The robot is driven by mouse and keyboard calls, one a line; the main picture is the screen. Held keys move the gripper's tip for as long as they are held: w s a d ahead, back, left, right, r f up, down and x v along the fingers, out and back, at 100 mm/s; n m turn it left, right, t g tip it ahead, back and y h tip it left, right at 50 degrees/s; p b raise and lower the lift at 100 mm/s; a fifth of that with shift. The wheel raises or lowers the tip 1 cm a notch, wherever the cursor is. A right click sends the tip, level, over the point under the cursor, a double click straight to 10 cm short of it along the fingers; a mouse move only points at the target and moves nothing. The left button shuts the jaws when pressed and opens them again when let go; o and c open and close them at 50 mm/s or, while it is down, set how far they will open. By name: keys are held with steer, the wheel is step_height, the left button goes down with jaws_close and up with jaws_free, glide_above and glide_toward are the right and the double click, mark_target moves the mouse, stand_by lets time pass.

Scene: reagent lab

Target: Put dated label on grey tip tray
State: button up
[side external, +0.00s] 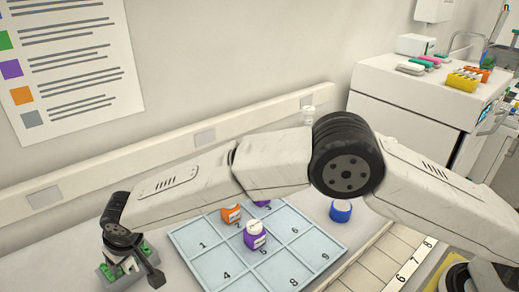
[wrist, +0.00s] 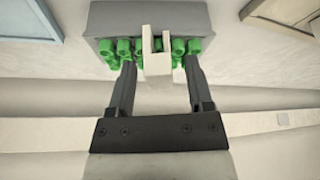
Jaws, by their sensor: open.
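The grey tip tray (wrist: 190,17) holds green tips and lies at the top of the wrist view. In the side external view its green tips (side external: 107,271) show at the lower left, partly hidden by my gripper. A small cream piece with a notched top (wrist: 157,62), seemingly the label, stands out against the front of the tips; no date is readable. My gripper (wrist: 157,66) is open, with one finger on each side of the cream piece and a gap to both. The fingertips are close to the tips.
A blue numbered grid tray (side external: 213,270) lies right of the tip tray, with orange (side external: 230,213) and purple (side external: 255,236) bottles on it. A blue-and-white jar (side external: 340,211) stands behind its right side. A wall (side external: 230,60) rises behind.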

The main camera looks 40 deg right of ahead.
steer(key=shift+r, duration=0.1)
steer(key=v, duration=1.2)
stand_by(0.6)
steer(key=s+d+f+m+h, duration=0.1)
steer(key=s+d+f+m, duration=0.1)
steer(key=d, duration=2.2)
steer(key=s+d+f+m, duration=0.1)
steer(key=s+d+f, duration=0.1)
steer(key=s+d, duration=0.5)
steer(key=s+d+f+m+g, duration=0.1)
steer(key=s+d+f, duration=0.2)
steer(key=s+d, duration=0.5)
steer(key=d, duration=0.2)
steer(key=shift+s+d+g+h, duration=0.3)
steer(key=shift+d+h, duration=0.05)
steer(key=shift+h, duration=0.05)
